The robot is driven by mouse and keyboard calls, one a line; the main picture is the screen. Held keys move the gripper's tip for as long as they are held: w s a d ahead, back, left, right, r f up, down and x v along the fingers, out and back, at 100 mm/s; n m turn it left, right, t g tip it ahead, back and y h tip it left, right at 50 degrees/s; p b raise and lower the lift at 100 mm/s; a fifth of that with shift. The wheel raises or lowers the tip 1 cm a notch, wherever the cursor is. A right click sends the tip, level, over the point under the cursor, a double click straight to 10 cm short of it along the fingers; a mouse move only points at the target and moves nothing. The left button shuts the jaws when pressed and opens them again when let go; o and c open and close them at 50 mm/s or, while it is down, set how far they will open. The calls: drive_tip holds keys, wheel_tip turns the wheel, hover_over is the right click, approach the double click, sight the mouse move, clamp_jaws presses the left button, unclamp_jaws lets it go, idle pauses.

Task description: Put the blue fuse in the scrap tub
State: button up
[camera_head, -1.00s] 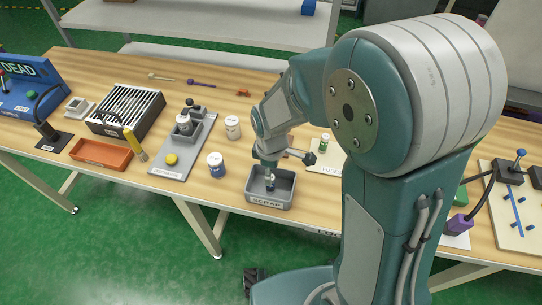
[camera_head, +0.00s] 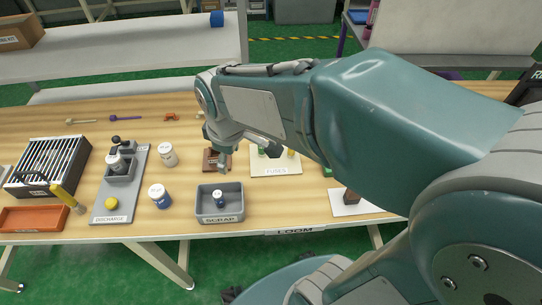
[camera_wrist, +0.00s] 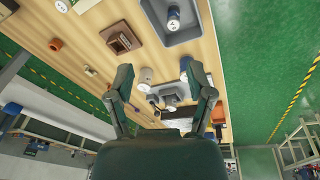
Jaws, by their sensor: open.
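The blue fuse (camera_head: 219,198), dark blue with a pale band, is inside the grey scrap tub (camera_head: 235,214), apart from my gripper. In the wrist view the fuse (camera_wrist: 173,18) also shows inside the tub (camera_wrist: 191,33), near the top edge. My gripper (camera_wrist: 163,82) is open, with nothing between its two fingers. In the head view my arm reaches in from the right, and its end is above and behind the tub, partly hidden by its own links.
A blue-labelled jar (camera_head: 160,196) and a white jar (camera_head: 169,154) stand left of the tub. The grey discharge tray (camera_head: 116,205) is farther left. The fuses board (camera_head: 276,168) lies behind right, partly behind my arm. Bare wood lies around the tub.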

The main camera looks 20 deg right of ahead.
drive_tip(key=s+d+r+m+t, duration=0.3)
drive_tip(key=s+d+r+m, duration=0.3)
drive_tip(key=s+m, duration=0.3)
drive_tip(key=shift+s+d+r+t, duration=0.15)
drive_tip(key=shift+s+r+t, duration=0.15)
drive_tip(key=shift+t, duration=0.1)
